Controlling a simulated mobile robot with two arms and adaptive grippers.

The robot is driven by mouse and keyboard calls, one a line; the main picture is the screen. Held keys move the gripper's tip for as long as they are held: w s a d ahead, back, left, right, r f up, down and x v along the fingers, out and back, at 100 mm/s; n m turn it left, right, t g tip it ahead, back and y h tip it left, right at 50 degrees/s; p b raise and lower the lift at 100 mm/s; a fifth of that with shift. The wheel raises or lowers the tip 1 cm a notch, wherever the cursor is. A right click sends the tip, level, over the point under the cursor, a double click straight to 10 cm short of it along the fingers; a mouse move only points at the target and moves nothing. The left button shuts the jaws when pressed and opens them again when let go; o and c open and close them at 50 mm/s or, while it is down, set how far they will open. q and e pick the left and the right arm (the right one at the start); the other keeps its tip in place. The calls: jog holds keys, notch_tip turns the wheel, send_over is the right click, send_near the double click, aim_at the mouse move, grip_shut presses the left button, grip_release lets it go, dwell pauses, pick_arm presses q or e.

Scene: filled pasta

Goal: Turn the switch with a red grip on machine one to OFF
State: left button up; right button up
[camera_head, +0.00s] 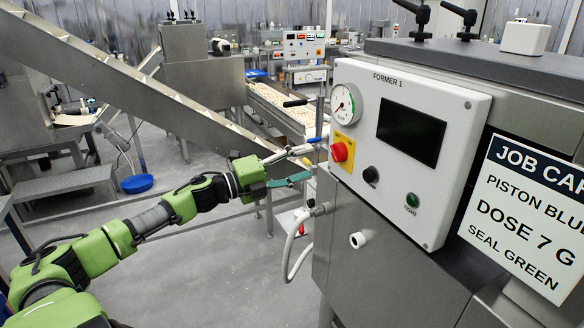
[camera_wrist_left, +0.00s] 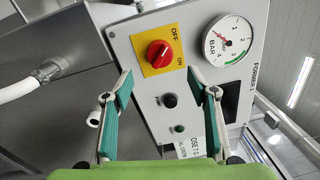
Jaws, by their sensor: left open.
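The red-grip switch (camera_head: 339,152) sits on a yellow plate (camera_head: 344,140) on the white panel of the machine labelled FORMER 1. In the left wrist view the red grip (camera_wrist_left: 160,54) is upper centre, with OFF and ON printed on its yellow plate. I cannot tell for sure which mark the grip points to. My left gripper (camera_head: 305,161) is open and empty, just left of the switch in the head view. In the left wrist view its two green-padded fingers (camera_wrist_left: 160,78) stand apart, below and either side of the switch. My right gripper is not in view.
The panel (camera_head: 377,203) also bears a pressure gauge (camera_head: 346,104), a dark screen (camera_head: 408,134), a black knob (camera_head: 371,175) and a green button (camera_head: 412,199). A job card (camera_head: 527,205) is at right. A white hose (camera_head: 289,252) hangs below the gripper.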

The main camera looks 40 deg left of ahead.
pick_arm(q)
jog(key=shift+v, duration=1.3)
